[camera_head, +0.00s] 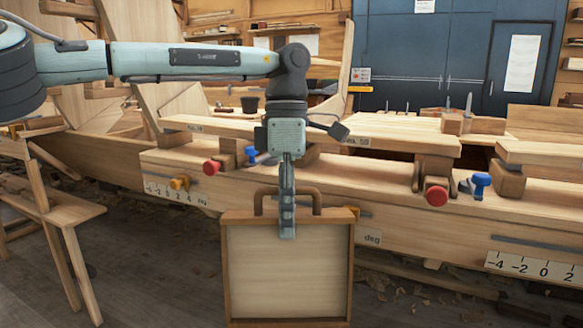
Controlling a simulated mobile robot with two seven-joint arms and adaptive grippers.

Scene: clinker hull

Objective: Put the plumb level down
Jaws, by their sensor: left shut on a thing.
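The plumb level appears to be the square, pale wooden panel (250,275) with a darker brown frame and a brown handle on top. It hangs upright in the middle of the camera_head view. My left gripper (287,225) points down from above and is shut on its handle; the fingers overlap the top of the frame. The panel's lower edge is near the bottom of the picture, and I cannot see it touching anything. My right gripper is not in view.
Behind the panel runs a long wooden beam (420,212) with degree scales, red knobs (436,195) and blue clamps (480,181). Planks (390,134) lie on top. A wooden trestle (55,215) stands at left. Wood shavings litter the floor (150,270). Blue cabinets (420,60) stand at the back.

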